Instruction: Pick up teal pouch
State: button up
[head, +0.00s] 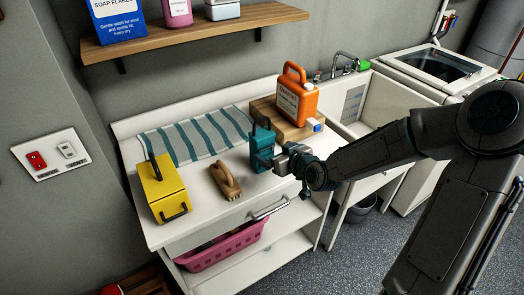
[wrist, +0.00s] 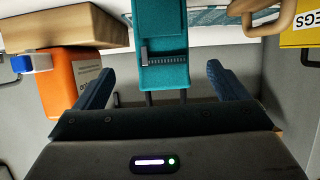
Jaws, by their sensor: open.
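The teal pouch (head: 262,150) stands upright on the white counter, with a dark strap loop at its top. It also shows in the wrist view (wrist: 161,48), top centre, with a grey buckle or zip-like strip across it. My gripper (head: 285,160) is at the pouch's right side in the head view, close to it. In the wrist view my gripper's two fingers (wrist: 158,78) are spread apart and the pouch lies in line between them, with a gap at each side. The gripper's tips are partly hidden in the head view.
An orange jug (head: 296,95) stands on a wooden board (head: 264,106) behind the pouch. A wooden brush (head: 225,182) and a yellow box (head: 162,188) are to its left. A striped cloth (head: 195,136) lies behind. A sink (head: 385,110) is at right.

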aim_at(267, 148)
jog(key=x, duration=0.3)
jog(key=shift+w+a+f, duration=0.15)
jog(key=shift+w, duration=0.05)
jog(key=shift+w+a+f+p, duration=0.1)
jog(key=shift+w+a+p, duration=0.2)
jog(key=shift+p, duration=0.05)
jog(key=shift+p+x, duration=0.6)
jog(key=shift+x, duration=1.65)
jog(key=shift+f, duration=0.1)
jog(key=c, duration=1.2)
jog(key=shift+c, duration=0.2)
